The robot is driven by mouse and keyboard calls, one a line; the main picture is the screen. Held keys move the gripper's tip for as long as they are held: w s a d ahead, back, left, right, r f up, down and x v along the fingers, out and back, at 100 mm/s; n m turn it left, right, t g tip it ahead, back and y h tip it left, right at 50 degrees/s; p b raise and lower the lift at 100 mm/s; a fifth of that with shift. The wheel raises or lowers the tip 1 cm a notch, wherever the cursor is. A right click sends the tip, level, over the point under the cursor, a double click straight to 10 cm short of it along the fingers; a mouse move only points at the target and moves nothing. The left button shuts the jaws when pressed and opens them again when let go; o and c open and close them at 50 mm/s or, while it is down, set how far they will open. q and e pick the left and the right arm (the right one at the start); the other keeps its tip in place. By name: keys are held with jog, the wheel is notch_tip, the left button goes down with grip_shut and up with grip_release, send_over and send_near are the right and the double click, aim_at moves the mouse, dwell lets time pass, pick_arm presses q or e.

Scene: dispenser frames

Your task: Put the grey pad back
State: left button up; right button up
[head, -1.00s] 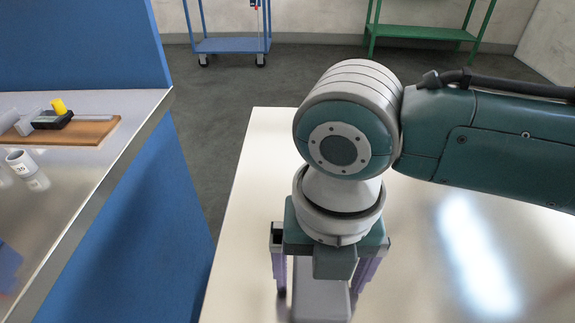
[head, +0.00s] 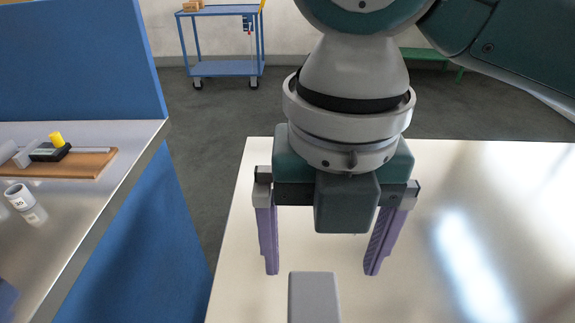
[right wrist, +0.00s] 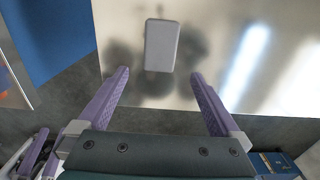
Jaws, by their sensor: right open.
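The grey pad (head: 314,298) lies on the pale shiny table (head: 480,200), at the bottom edge of the head view, where its near end is cut off. In the right wrist view the whole pad (right wrist: 162,45) shows as a rounded rectangle lying flat on the table. My right gripper (head: 321,272) is open and empty, its two purple fingers wide apart. It hangs above the table and beyond the pad, apart from it. The right wrist view shows the fingers (right wrist: 158,75) with nothing between them.
On the left, a blue-sided bench (head: 130,220) carries a wooden board (head: 85,164) with a black device and yellow knob (head: 56,140), and a white cup (head: 19,196). A gap of floor separates bench and table. A blue cart (head: 225,68) stands behind. The table's right side is clear.

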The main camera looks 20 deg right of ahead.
jog(key=s+a+f+m+t+y, duration=0.2)
jog(key=s+a+m+y, duration=0.3)
jog(key=m, duration=1)
jog(key=s+d+m+h, duration=0.2)
jog(key=s+d+m, duration=0.1)
jog(key=d+m, duration=0.4)
jog(key=s+d+f+m+t+h, duration=0.1)
jog(key=s+d+m+h, duration=0.1)
jog(key=d+m, duration=0.5)
jog(key=shift+s+d+f+m+t+h, duration=0.3)
jog(key=shift+s+m+h, duration=0.1)
jog(key=shift+s+m, duration=0.55)
jog(key=shift+w, duration=0.1)
notch_tip(320, 180, up, 44)
jog(key=p, duration=4.4)
